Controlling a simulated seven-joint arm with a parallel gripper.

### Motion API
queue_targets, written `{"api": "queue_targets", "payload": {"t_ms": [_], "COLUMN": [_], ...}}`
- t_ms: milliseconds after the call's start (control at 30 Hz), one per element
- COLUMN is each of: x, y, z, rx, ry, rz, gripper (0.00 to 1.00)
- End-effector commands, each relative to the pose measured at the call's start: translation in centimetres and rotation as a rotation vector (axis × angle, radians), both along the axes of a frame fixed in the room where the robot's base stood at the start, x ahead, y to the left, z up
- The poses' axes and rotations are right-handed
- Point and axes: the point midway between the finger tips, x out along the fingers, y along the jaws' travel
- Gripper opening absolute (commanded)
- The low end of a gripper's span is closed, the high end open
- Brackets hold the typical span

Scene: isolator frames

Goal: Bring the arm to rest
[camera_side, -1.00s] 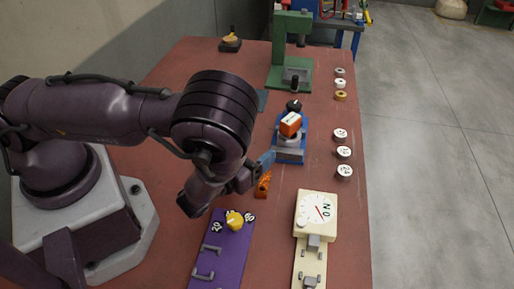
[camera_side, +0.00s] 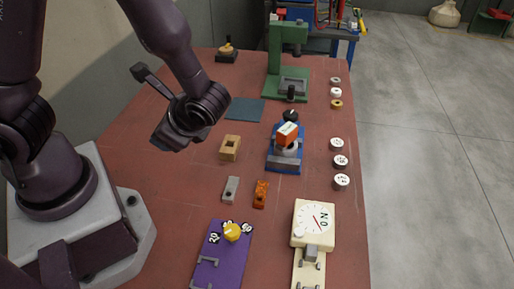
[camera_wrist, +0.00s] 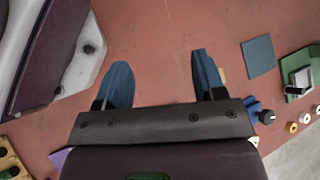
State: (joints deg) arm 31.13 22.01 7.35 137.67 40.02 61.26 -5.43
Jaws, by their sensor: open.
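My gripper (camera_wrist: 162,72) shows in the wrist view with its two blue fingers wide apart and nothing between them, above bare red tabletop. In the side view my arm is raised and folded back near its base, with the hand up over the left part of the red table (camera_side: 175,190). The fingers themselves are hidden in the side view. The hand looks clear of the objects on the table.
A wooden block with a hole (camera_side: 230,148), a grey bar (camera_side: 231,189) and an orange piece (camera_side: 260,194) lie mid-table. Beyond are a blue fixture (camera_side: 284,161), a green press (camera_side: 274,60) and a dark mat (camera_side: 245,109). A purple board (camera_side: 208,272) and cream gauge (camera_side: 314,213) sit in front.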

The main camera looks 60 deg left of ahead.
Motion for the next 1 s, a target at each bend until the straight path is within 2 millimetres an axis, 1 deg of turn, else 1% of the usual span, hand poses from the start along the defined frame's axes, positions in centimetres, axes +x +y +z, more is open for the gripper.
{"api": "queue_targets", "payload": {"t_ms": [33,100,167,300,367,500,600,733,867,1000], "x": [-0.3,-0.6,-0.7,-0.7,-0.6,-0.7,-1.1,-1.6,-1.8,-1.8], "y": [-0.5,-1.4,-2.1,-3.4,-3.8,-4.0,-3.5,-2.5,-1.7,-1.5], "z": [1.0,2.2,3.4,6.7,8.3,12.2,14.6,16.7,17.7,17.7], "rx": [-0.096,-0.220,-0.323,-0.547,-0.634,-0.805,-0.873,-0.899,-0.904,-0.897], "ry": [-0.062,-0.140,-0.211,-0.393,-0.478,-0.681,-0.806,-0.928,-0.992,-0.995], "rz": [0.084,0.185,0.266,0.429,0.487,0.594,0.634,0.643,0.653,0.663], "gripper": [0.64,0.64,0.64,0.64,0.64,0.64,0.64,0.64,0.64,0.64]}}
